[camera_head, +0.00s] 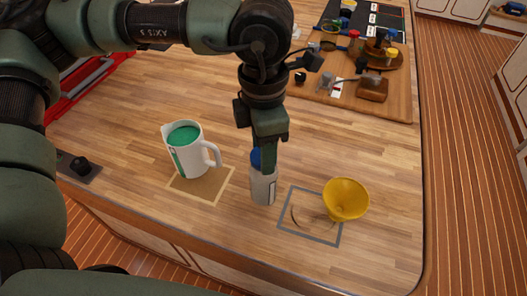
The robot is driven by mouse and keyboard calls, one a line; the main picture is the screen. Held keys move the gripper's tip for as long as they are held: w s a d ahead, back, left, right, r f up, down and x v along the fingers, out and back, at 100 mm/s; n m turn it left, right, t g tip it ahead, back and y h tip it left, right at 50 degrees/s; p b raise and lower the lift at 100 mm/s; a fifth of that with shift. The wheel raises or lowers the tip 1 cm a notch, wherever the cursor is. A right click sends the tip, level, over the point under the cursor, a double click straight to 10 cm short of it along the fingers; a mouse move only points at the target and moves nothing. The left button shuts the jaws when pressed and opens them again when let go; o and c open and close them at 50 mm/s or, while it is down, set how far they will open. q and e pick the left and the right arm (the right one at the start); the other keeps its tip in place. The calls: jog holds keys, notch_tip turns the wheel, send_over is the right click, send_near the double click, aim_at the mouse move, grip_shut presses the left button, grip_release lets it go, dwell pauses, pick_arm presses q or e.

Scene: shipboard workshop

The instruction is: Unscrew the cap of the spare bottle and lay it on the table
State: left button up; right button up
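The spare bottle (262,190) stands upright on the wooden table, white with a pale label. Its blue cap (256,158) is on top and partly covered by my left gripper. My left gripper (266,160) points straight down at the cap. A finger hangs in front of the cap's right side. I cannot tell whether the fingers press on the cap, as the far side is hidden. My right gripper is not in view.
A white jug with green contents (188,152) stands on a tan mat left of the bottle. A yellow funnel (345,200) stands at the right by a grey outlined square (306,235). A wooden board (395,105) with tools lies behind. The table's front edge is close.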

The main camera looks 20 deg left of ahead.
pick_arm(q)
jog(key=shift+n+b, duration=0.85)
jog(key=shift+n, duration=0.35)
jog(key=o, duration=1.8)
jog(key=shift+o, duration=0.2)
jog(key=shift+r+p, duration=1.55)
jog(key=shift+r, duration=1.45)
